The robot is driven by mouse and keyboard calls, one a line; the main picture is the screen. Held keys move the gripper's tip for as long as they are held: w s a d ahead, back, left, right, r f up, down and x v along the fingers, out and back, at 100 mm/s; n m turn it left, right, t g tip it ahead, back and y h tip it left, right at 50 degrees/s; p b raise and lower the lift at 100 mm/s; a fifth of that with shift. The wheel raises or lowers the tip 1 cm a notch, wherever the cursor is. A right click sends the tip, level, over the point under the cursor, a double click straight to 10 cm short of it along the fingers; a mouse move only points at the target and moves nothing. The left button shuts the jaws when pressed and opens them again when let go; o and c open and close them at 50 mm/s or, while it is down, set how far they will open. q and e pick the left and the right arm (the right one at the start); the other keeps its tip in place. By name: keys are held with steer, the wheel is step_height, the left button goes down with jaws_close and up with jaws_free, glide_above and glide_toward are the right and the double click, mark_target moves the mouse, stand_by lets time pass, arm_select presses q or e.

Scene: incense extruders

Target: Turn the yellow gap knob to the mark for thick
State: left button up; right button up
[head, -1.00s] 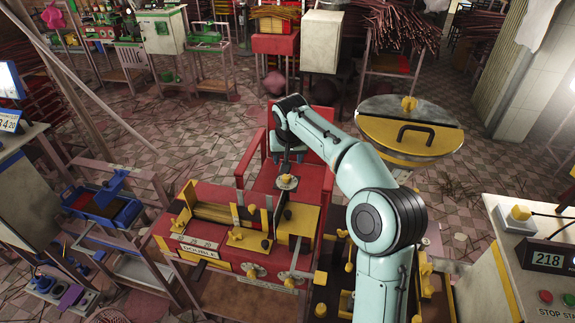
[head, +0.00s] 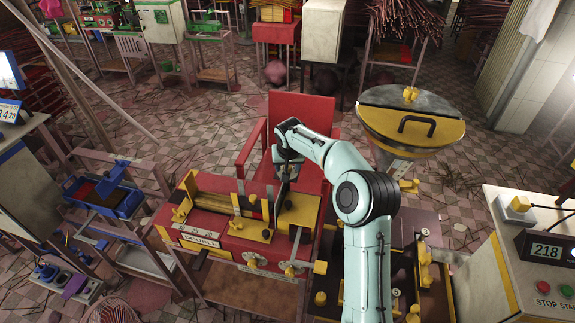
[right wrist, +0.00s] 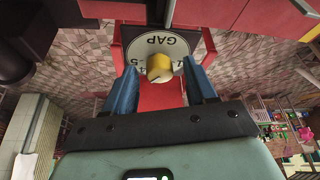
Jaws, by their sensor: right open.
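The yellow gap knob (right wrist: 159,68) sits on a round pale dial (right wrist: 158,46) in the right wrist view. The dial reads GAP upside down, with numbers partly hidden behind the knob and fingers. The mark for thick cannot be made out. My right gripper (right wrist: 159,64) is open, with one blue finger on each side of the knob in the picture. I cannot tell whether either finger touches it. In the head view my right gripper (head: 287,170) is over the back of the red machine (head: 233,240), and I cannot make out the knob there. My left gripper is out of view.
A red chair (head: 301,110) stands right behind the machine. A round hopper with a yellow-and-grey lid (head: 408,112) stands to the right. A control box showing 218 (head: 545,250) is at far right. Tiled floor is open beyond.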

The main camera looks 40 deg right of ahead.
steer(key=shift+c, duration=0.3)
jaws_close()
steer(key=shift+n, duration=0.4)
steer(key=n, duration=0.1)
steer(key=n+y, duration=0.1)
steer(key=n, duration=0.1)
steer(key=shift+d+t+y, duration=0.15)
steer(key=shift+t+y, duration=0.15)
steer(key=shift+n+y, duration=0.5)
steer(key=shift+n, duration=1.2)
steer(key=shift+o, duration=0.3)
jaws_free()
